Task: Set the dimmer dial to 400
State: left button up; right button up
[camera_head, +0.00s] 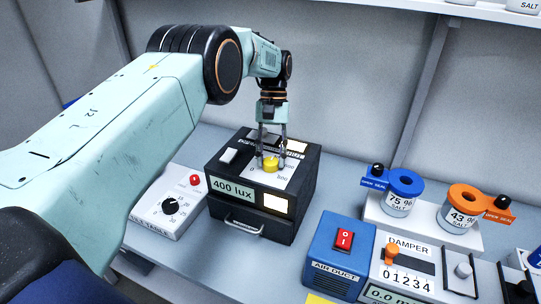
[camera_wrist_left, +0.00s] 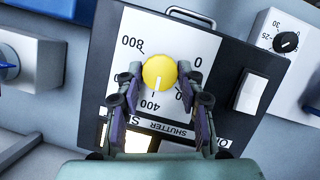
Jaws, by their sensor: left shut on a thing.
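The yellow dimmer dial (camera_head: 270,165) is on the top of a black box (camera_head: 213,161), on a white scale plate. In the left wrist view the dial (camera_wrist_left: 160,72) has a pale mark towards the 400 on the scale. The box's display (camera_head: 231,188) reads 400 lux. My left gripper (camera_head: 271,160) comes down from above and is shut on the dial, one finger on each side. In the left wrist view its fingertips (camera_wrist_left: 160,74) flank the dial. My right gripper is not in view.
A white switch (camera_head: 228,155) is beside the dial. A white box with a black knob (camera_head: 171,206) stands to the left. The blue air duct box (camera_head: 329,265), the damper panel (camera_head: 408,249) and two salt jars (camera_head: 399,199) are to the right.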

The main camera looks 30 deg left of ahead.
aim_at(271, 160)
pick_arm(q)
jog(key=shift+m, duration=0.3)
jog(key=o, duration=1.2)
jog(key=shift+s+d, duration=0.1)
jog(key=shift+s, duration=0.05)
jog(key=shift+r, duration=0.15)
notch_tip(271, 160, up, 10)
jog(key=shift+f, duration=0.1)
jog(key=shift+f, duration=0.1)
